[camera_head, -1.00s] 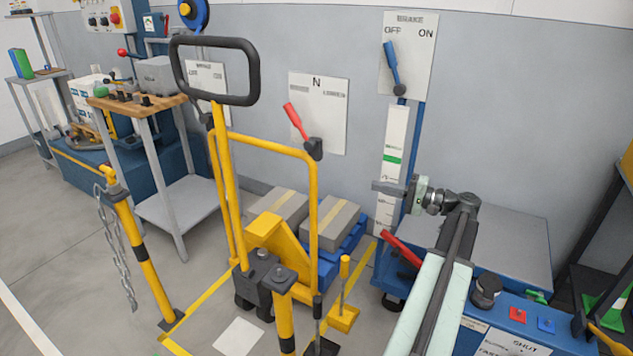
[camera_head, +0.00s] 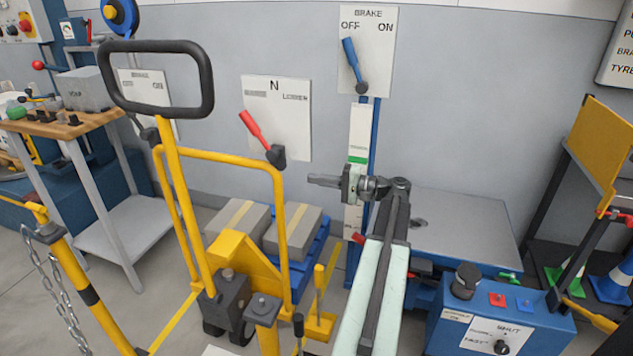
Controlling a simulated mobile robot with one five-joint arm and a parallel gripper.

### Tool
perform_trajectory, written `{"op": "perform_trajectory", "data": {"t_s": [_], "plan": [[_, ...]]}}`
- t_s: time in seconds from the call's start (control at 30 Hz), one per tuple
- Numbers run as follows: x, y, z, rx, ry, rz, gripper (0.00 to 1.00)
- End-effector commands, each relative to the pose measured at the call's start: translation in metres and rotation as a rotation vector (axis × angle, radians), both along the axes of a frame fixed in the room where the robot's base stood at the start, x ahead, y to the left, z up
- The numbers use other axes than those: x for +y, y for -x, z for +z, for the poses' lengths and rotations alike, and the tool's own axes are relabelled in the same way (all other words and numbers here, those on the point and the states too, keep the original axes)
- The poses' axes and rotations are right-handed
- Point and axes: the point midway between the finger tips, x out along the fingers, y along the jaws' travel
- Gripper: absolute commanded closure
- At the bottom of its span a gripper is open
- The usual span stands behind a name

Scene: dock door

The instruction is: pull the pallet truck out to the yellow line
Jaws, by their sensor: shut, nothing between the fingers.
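The pallet truck (camera_head: 237,255) is yellow and stands left of centre, with a black loop handle (camera_head: 205,107) raised upright on a yellow shaft. Grey taped boxes (camera_head: 291,229) on a blue pallet (camera_head: 311,262) sit behind its yellow body. A yellow line (camera_head: 173,322) runs on the floor at its front left; posts partly hide it. My gripper (camera_head: 318,180) is shut and empty, pointing left in front of the wall gauge. It is to the right of the truck's handle and apart from it.
A chained yellow-black post (camera_head: 87,291) stands front left, by a wooden-topped bench (camera_head: 62,125). A red lever (camera_head: 256,129) and a blue brake lever (camera_head: 351,62), at OFF, are behind. A blue machine (camera_head: 540,318) and a rack with cones (camera_head: 565,281) are on the right.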

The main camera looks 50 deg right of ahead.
Motion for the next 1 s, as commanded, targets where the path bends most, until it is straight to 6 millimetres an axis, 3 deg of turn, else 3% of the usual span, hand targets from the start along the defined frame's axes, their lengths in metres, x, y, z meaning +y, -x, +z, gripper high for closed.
{"op": "perform_trajectory", "data": {"t_s": [0.27, 0.33, 0.5, 1.0], "plan": [[0.024, -0.058, 0.000, 0.000, 0.000, 0.004, 1.00], [0.040, -0.053, 0.000, 0.000, 0.000, 0.002, 1.00], [0.059, -0.051, 0.000, 0.000, 0.000, 0.002, 1.00], [0.065, -0.052, 0.000, 0.000, 0.000, 0.004, 1.00]]}}
